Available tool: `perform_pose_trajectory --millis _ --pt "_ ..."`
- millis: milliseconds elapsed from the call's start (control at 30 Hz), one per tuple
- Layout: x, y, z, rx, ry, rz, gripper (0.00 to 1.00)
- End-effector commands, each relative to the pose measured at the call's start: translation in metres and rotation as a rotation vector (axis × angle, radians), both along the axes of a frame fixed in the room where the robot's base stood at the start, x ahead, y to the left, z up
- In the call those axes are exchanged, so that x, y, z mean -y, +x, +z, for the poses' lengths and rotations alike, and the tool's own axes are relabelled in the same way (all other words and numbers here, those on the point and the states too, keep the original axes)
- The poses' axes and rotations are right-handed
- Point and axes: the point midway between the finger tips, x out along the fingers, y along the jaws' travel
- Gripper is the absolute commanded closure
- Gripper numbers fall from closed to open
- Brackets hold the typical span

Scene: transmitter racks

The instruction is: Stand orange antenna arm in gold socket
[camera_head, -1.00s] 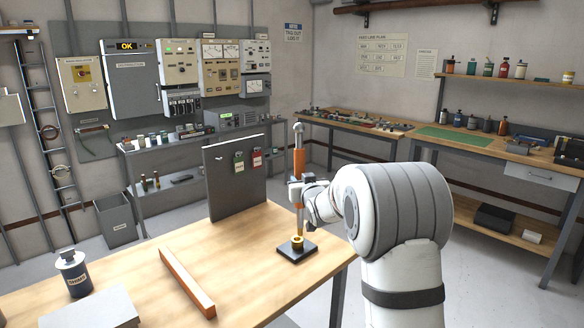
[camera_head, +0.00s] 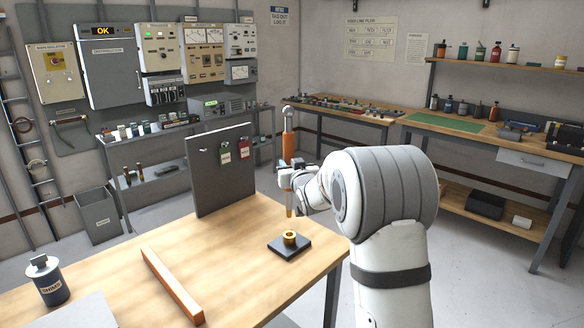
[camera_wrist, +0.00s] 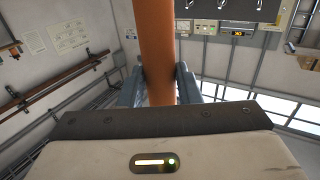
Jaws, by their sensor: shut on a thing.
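The orange antenna arm (camera_head: 288,145) stands upright in my gripper (camera_head: 291,179). It has a grey upper part and a tan-gold lower end. In the wrist view the orange shaft (camera_wrist: 157,55) runs between the two fingers of my gripper (camera_wrist: 159,85), which is shut on it. The gold socket (camera_head: 290,236) is a short ring on a black square base (camera_head: 277,246) near the table's right edge. In the head view the arm's lower end shows above the socket with a gap between them. I cannot tell how well they line up in depth.
The wooden table (camera_head: 235,262) has clear room around the socket. A dark upright panel (camera_head: 215,180) with green and red tags stands behind. An orange-brown bar (camera_head: 172,285) lies at the front left, near a dark labelled canister (camera_head: 48,282).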

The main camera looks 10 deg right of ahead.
Motion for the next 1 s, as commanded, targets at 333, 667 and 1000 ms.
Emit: perform_pose_trajectory --millis 333,667,1000 --pt "0.001 0.000 -0.035 0.003 0.000 -0.002 1.00" --pt "0.003 0.000 -0.057 0.003 0.000 -0.003 1.00" --pt "0.003 0.000 -0.057 0.003 0.000 -0.004 1.00"
